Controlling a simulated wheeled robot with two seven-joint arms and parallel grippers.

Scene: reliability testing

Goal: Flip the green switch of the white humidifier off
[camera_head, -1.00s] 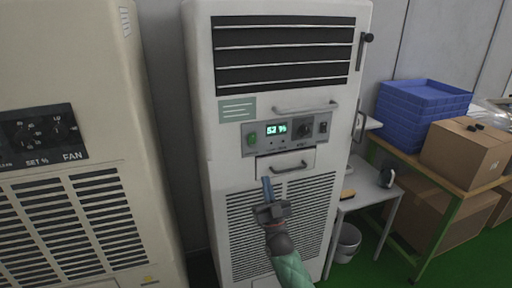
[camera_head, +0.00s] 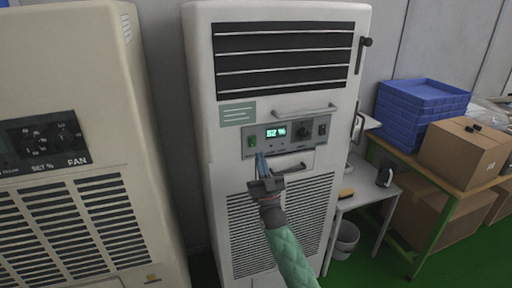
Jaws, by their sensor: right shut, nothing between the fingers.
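The white humidifier (camera_head: 215,170) stands upright in the middle of the view. Its grey control panel (camera_head: 285,146) carries a lit green display reading about 52 %. The green switch (camera_head: 252,141) is at the panel's left end and looks lit. My right gripper (camera_head: 261,157) is shut and empty, its fingertips pointing up just below and slightly right of the green switch. Whether the tips touch the panel cannot be told. My left gripper is not in view.
A beige unit (camera_head: 70,180) with fan dials stands at the left. A handle (camera_head: 305,111) sits above the panel, and a lower handle is partly behind my gripper. At the right are blue crates (camera_head: 420,110), cardboard boxes (camera_head: 465,150), a small white table (camera_head: 365,187) and a bin (camera_head: 346,240).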

